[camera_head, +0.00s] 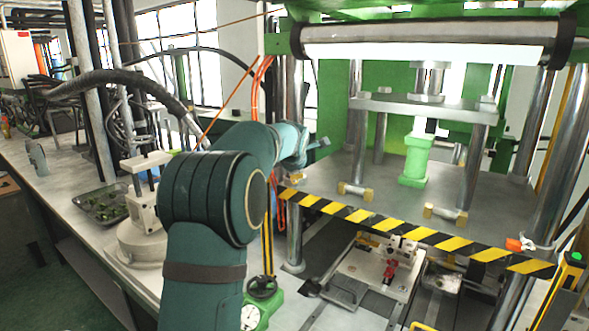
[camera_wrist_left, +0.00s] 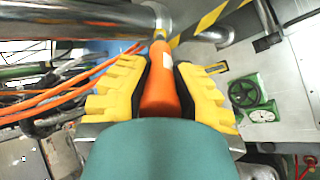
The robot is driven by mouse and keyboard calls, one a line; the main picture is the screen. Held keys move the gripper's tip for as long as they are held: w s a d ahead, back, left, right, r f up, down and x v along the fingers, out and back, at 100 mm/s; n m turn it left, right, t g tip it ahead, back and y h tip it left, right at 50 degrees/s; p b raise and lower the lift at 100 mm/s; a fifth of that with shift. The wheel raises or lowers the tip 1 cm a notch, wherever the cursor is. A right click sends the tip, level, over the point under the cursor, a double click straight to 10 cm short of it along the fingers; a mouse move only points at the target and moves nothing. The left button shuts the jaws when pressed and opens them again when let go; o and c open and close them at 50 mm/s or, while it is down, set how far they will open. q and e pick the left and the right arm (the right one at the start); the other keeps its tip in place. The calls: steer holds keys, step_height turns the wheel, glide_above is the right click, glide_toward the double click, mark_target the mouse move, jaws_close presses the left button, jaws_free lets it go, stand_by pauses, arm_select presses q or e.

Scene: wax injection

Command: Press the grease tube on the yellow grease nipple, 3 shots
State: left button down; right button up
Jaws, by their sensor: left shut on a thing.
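In the left wrist view, the yellow-padded fingers of my left gripper (camera_wrist_left: 160,90) are shut around an orange tube (camera_wrist_left: 161,92), which I take to be the grease tube. Its narrow front end points up the picture, toward a metal column and a black-and-yellow striped edge. A small yellowish spot (camera_wrist_left: 159,34) shows at that end. I cannot tell whether it is the grease nipple or whether the tube touches it. A teal rounded shape covers the tube's rear. In the head view my left arm hides the gripper and tube. My right gripper is in neither view.
The press table's front edge carries a black-and-yellow striped strip (camera_head: 400,228). Steel columns (camera_head: 535,120) rise around it. A green handwheel with gauge (camera_head: 262,290) stands below. A workbench at the left holds a tray (camera_head: 100,204). Orange hoses (camera_wrist_left: 70,95) run left of my gripper.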

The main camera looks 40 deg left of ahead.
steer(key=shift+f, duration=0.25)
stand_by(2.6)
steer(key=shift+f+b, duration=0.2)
steer(key=shift+b, duration=0.15)
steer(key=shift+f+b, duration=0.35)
steer(key=shift+b, duration=0.05)
stand_by(3.2)
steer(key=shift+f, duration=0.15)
stand_by(1.0)
